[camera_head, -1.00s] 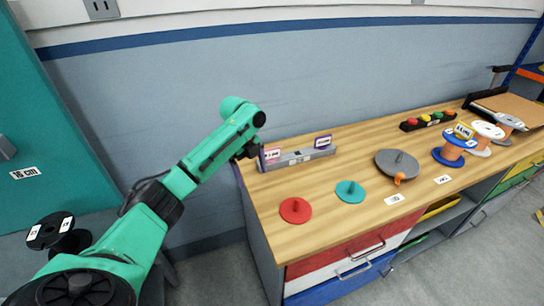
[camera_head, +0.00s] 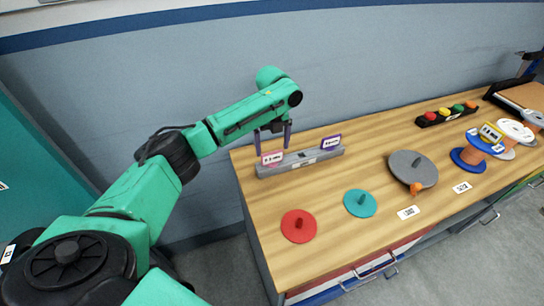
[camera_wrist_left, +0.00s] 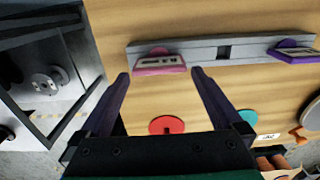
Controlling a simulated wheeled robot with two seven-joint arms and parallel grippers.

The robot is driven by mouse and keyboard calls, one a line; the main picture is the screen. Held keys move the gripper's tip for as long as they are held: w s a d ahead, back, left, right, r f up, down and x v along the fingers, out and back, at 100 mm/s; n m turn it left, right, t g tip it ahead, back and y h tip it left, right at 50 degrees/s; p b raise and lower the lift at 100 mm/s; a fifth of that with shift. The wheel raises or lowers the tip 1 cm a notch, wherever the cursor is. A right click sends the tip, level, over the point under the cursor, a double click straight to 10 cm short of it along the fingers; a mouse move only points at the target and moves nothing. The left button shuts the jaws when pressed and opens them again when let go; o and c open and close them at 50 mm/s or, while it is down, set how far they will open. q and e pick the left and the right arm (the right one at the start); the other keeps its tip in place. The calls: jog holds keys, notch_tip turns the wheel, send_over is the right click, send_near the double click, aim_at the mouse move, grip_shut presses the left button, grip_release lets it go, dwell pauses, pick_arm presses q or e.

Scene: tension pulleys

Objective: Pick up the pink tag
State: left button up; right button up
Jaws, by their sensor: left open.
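The pink tag (camera_head: 272,158) stands at the left end of a grey rack (camera_head: 301,161) on the wooden bench. In the left wrist view the pink tag (camera_wrist_left: 160,65) shows between and just beyond my fingertips, in front of the grey rack (camera_wrist_left: 205,52). A purple tag (camera_head: 331,142) stands at the rack's right end. My left gripper (camera_head: 273,142) is open and empty, its fingers pointing down by the pink tag. In the left wrist view the open gripper (camera_wrist_left: 160,75) has one finger to each side of the tag. My right gripper is not in view.
A red disc (camera_head: 298,226), a teal disc (camera_head: 360,203) and a grey pulley disc (camera_head: 412,170) lie on the bench (camera_head: 330,245). A dark strip with coloured knobs (camera_head: 446,114) and several spools (camera_head: 478,150) are farther right. The wall is behind the bench.

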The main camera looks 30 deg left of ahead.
pick_arm(q)
notch_tip(320, 180, down, 4)
jog(key=shift+a+f+p, duration=0.1)
jog(key=shift+f+p, duration=0.15)
jog(key=shift+p, duration=0.35)
jog(key=shift+f, duration=0.35)
jog(key=c, duration=1)
jog(key=shift+o, duration=0.2)
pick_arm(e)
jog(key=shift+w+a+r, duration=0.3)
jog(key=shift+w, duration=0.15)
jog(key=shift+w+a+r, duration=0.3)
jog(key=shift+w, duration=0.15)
pick_arm(q)
jog(key=shift+r, duration=0.3)
notch_tip(320, 180, up, 14)
jog(key=b, duration=0.2)
notch_tip(320, 180, up, 6)
jog(key=f, duration=0.1)
send_over(272, 152)
jog(key=shift+r+p, duration=0.25)
jog(key=shift+p, duration=0.2)
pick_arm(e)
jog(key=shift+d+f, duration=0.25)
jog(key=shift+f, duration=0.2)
